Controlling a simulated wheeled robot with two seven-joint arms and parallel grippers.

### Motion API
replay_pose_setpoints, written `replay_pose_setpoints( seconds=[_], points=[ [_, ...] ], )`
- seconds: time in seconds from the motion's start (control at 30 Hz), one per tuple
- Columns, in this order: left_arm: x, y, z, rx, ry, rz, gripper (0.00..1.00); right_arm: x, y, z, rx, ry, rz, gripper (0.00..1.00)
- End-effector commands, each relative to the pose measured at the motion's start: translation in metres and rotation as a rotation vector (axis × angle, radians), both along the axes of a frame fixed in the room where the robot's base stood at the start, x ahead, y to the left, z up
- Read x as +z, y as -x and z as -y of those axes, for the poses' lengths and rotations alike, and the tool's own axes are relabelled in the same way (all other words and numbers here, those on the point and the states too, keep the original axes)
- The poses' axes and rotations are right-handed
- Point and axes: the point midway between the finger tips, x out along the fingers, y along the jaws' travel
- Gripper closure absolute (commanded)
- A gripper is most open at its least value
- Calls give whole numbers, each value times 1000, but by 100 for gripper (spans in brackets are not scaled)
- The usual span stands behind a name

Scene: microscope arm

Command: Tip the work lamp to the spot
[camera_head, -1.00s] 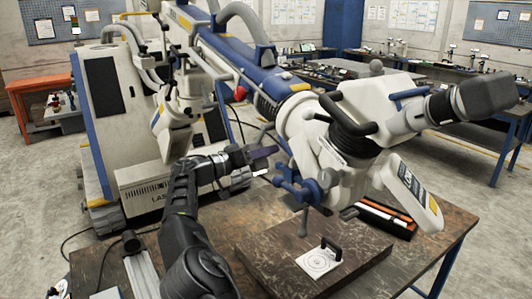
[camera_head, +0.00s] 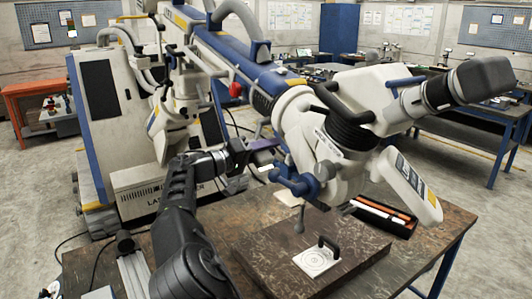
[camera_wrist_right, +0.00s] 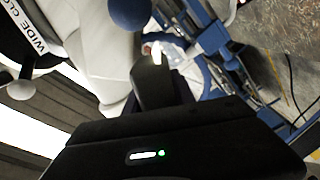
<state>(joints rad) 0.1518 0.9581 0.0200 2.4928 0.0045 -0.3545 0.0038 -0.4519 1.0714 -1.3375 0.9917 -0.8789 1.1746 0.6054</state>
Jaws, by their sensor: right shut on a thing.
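The white head (camera_head: 340,135) on the big jointed arm, which I take for the work lamp, hangs tilted over the table. It has blue handles with knobs (camera_head: 296,182) and a black eyepiece (camera_head: 468,84) at upper right. A white card with printed rings (camera_head: 316,261), likely the spot, lies on a dark slab below. My right gripper (camera_head: 267,150) is at the head's left side, shut on part of it near the blue handles. In the wrist view the grip point is largely hidden behind my dark finger (camera_wrist_right: 158,88). My left gripper is not in view.
A black bracket (camera_head: 329,244) stands by the card. An open tray with orange-handled tools (camera_head: 382,215) lies behind the slab (camera_head: 270,240) on the brown table (camera_head: 447,232). The white machine cabinet (camera_head: 105,110) stands at left. The table's right front is clear.

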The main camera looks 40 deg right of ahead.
Motion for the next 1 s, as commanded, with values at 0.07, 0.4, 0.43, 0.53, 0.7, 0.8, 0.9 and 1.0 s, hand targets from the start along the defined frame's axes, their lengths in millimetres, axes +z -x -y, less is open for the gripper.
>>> replay_pose_setpoints(
  seconds=[0.07, 0.4, 0.43, 0.53, 0.7, 0.8, 0.9, 1.0],
  points=[
    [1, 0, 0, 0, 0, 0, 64, 0, 0, 0, -1, 0, 0, 100],
    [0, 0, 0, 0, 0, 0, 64, 0, 0, 0, -1, 1, 3, 49],
    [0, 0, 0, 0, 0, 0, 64, 0, 0, 0, -1, 1, 3, 47],
    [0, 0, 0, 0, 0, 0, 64, 0, 0, 0, -1, 0, 3, 47],
    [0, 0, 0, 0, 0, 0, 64, 0, 0, -1, 0, 0, 4, 47],
    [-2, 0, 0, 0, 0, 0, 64, -1, -1, -6, 1, 0, 4, 47],
    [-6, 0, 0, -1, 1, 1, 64, -2, -3, -17, 1, 0, 5, 47],
    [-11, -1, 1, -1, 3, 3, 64, -3, -5, -33, 3, 0, 4, 47]
  ],
)
